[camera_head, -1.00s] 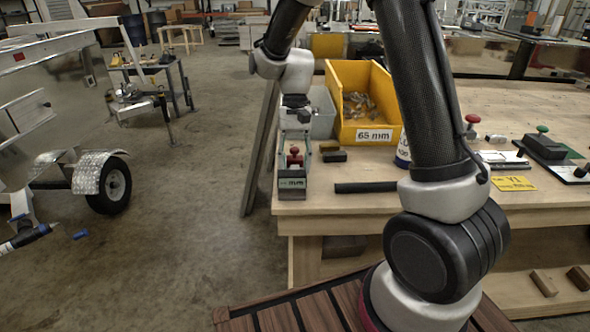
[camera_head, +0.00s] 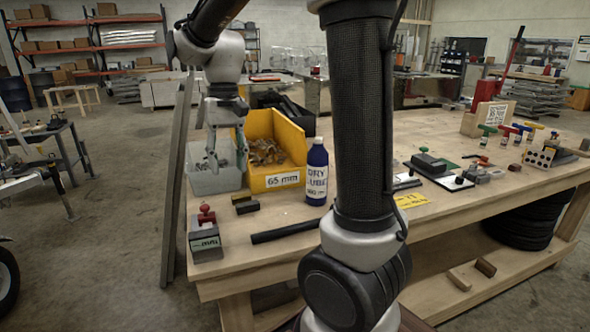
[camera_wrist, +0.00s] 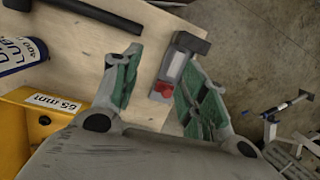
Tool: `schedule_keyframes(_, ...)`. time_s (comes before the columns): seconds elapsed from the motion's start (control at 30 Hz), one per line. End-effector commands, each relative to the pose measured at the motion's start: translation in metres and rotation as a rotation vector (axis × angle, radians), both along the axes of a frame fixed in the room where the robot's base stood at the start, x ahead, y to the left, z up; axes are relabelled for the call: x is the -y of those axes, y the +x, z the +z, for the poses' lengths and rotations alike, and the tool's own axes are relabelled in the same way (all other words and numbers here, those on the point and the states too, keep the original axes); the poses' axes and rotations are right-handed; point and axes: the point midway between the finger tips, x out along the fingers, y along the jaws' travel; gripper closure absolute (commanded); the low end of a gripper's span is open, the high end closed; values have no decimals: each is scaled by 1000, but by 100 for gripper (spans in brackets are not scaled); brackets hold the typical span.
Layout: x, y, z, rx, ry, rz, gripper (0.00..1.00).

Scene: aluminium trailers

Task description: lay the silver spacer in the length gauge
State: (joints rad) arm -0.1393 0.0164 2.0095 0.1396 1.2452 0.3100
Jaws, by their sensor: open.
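My gripper (camera_head: 212,168) is open and empty, its fingers pointing down by the grey bin in the head view. In the wrist view its green-padded fingers (camera_wrist: 160,90) are spread wide. A grey block-like fixture with a red knob and a green "mm" label (camera_head: 206,243), which looks like the length gauge, stands at the bench's front left corner. The fixture (camera_wrist: 174,68) shows between the fingers in the wrist view, below them and apart. I cannot make out a silver spacer for certain; small greyish parts (camera_head: 198,162) in the grey bin are too small to tell.
A grey translucent bin (camera_head: 212,184) and a yellow bin marked 65 mm (camera_head: 268,181) stand on the bench. Bare wood (camera_head: 240,262) shows at the front.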

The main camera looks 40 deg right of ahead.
Motion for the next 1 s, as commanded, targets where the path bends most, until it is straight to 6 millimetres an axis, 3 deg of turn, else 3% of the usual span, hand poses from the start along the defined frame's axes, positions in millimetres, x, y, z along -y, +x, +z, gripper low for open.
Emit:
schedule_keyframes(0.03,13,-22,13,65,-4,15,57)
schedule_keyframes(0.17,41,-74,30,224,-28,73,57)
schedule_keyframes(0.3,64,-123,31,376,-70,132,57)
schedule_keyframes(0.4,74,-148,26,453,-101,165,57)
schedule_keyframes(0.6,83,-170,19,525,-135,197,57)
schedule_keyframes(1.0,83,-170,18,529,-138,201,57)
